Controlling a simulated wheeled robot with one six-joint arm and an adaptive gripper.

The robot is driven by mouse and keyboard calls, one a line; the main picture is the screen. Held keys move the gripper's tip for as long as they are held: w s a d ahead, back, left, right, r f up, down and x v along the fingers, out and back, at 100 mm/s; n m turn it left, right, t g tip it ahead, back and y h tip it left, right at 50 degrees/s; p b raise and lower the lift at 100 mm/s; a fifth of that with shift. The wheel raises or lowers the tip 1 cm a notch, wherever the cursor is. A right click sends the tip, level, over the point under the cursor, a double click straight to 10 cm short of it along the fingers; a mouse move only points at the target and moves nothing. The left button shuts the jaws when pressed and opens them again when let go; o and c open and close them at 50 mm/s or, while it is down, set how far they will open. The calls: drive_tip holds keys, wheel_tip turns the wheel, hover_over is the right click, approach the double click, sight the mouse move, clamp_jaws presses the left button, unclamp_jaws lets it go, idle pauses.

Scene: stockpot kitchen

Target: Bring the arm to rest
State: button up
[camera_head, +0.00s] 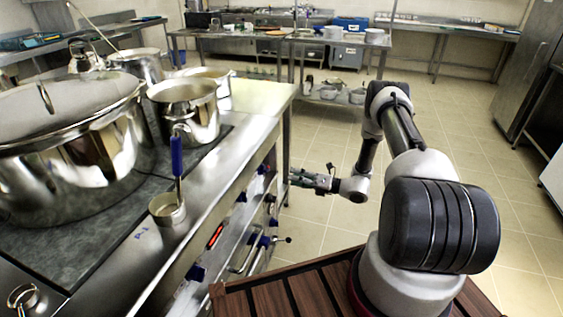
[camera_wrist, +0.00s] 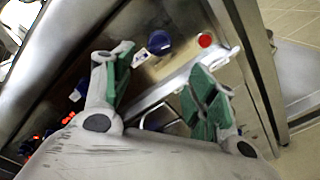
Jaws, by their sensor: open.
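My gripper (camera_head: 312,180) is at the end of my arm, beside the front of the steel stove in the head view. It points left toward the stove front, below the level of the cooktop. In the wrist view my gripper (camera_wrist: 160,85) is open, with two green-padded fingers apart and nothing between them. Behind the fingers the wrist view shows the stove's front panel with a blue knob (camera_wrist: 158,42) and a red spot (camera_wrist: 205,40). I cannot tell whether a fingertip touches the panel.
A large lidded stockpot (camera_head: 70,165), a smaller pot (camera_head: 185,108) and a ladle with a blue handle (camera_head: 177,160) stand on the cooktop at left. A handle (camera_head: 245,256) sticks out from the stove front. Tiled floor (camera_head: 470,130) lies open behind and right of my arm.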

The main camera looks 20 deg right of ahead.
drive_tip(key=s+a+f+n+g, duration=0.25)
drive_tip(key=s+f+n, duration=0.2)
drive_tip(key=s, duration=0.25)
drive_tip(key=s+r+n+g, duration=0.5)
drive_tip(key=s+n+g, duration=0.2)
drive_tip(key=s+n, duration=0.1)
drive_tip(key=s+d+r+n+t+h, duration=0.1)
drive_tip(key=s+r+n+h, duration=0.4)
drive_tip(key=r, duration=0.9)
drive_tip(key=s+d+r+n+t+h, duration=0.1)
drive_tip(key=s+d+r+n+h, duration=0.3)
drive_tip(key=s+r+n, duration=0.5)
drive_tip(key=s+d+r+n+t+h, duration=0.1)
drive_tip(key=s+r+n+h, duration=0.4)
drive_tip(key=r, duration=1.5)
drive_tip(key=s+d+n, duration=0.1)
drive_tip(key=s+n, duration=0.1)
drive_tip(key=n, duration=0.2)
drive_tip(key=shift+s+d+r+n+h, duration=0.2)
drive_tip(key=shift+s+d+n+h, duration=0.1)
drive_tip(key=shift+s+d+n, duration=0.1)
